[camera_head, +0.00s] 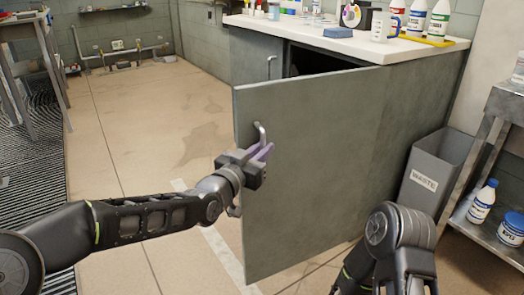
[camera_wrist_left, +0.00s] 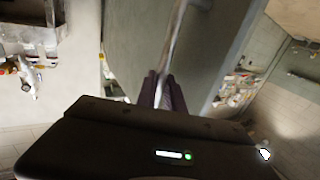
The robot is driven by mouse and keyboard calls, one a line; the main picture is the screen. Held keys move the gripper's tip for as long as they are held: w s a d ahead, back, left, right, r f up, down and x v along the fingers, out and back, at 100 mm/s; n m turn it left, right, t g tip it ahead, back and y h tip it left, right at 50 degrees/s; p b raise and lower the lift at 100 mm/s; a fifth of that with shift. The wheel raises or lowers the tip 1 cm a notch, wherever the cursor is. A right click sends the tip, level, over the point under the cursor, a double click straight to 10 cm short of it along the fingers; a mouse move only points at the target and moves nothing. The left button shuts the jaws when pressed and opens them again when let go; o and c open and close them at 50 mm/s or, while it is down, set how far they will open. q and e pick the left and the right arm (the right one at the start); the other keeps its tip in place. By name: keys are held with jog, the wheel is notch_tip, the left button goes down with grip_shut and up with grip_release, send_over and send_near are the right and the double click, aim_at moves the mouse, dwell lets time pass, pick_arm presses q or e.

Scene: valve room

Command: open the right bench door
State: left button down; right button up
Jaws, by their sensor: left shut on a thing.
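The right bench door (camera_head: 315,160) is a grey-green panel that stands swung out from the bench, with a dark gap showing behind its top edge. Its metal handle (camera_head: 260,132) is near the panel's left edge. My left gripper (camera_head: 262,153) is shut on the handle, its purple fingers around the bar. In the left wrist view the handle bar (camera_wrist_left: 178,45) runs down between the fingers (camera_wrist_left: 163,93), and the door (camera_wrist_left: 142,40) fills the middle. My right arm shows at the lower right, but its gripper is not in view.
The bench top (camera_head: 345,42) carries bottles and a blue sponge (camera_head: 338,32). The left bench door (camera_head: 255,58) looks closed. A grey waste bin (camera_head: 432,172) and a metal shelf (camera_head: 490,215) with bottles stand at the right. The floor left of the door is clear.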

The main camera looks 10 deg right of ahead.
pick_arm(q)
jog(key=shift+s+d+r, duration=0.1)
jog(key=shift+d, duration=0.05)
jog(key=c, duration=1.5)
grip_release()
jog(key=shift+o, duration=0.2)
jog(key=p+v, duration=0.1)
jog(key=v, duration=0.6)
jog(key=shift+s+a+p, duration=0.25)
jog(key=shift+a+p, duration=0.05)
jog(key=shift+p, duration=0.1)
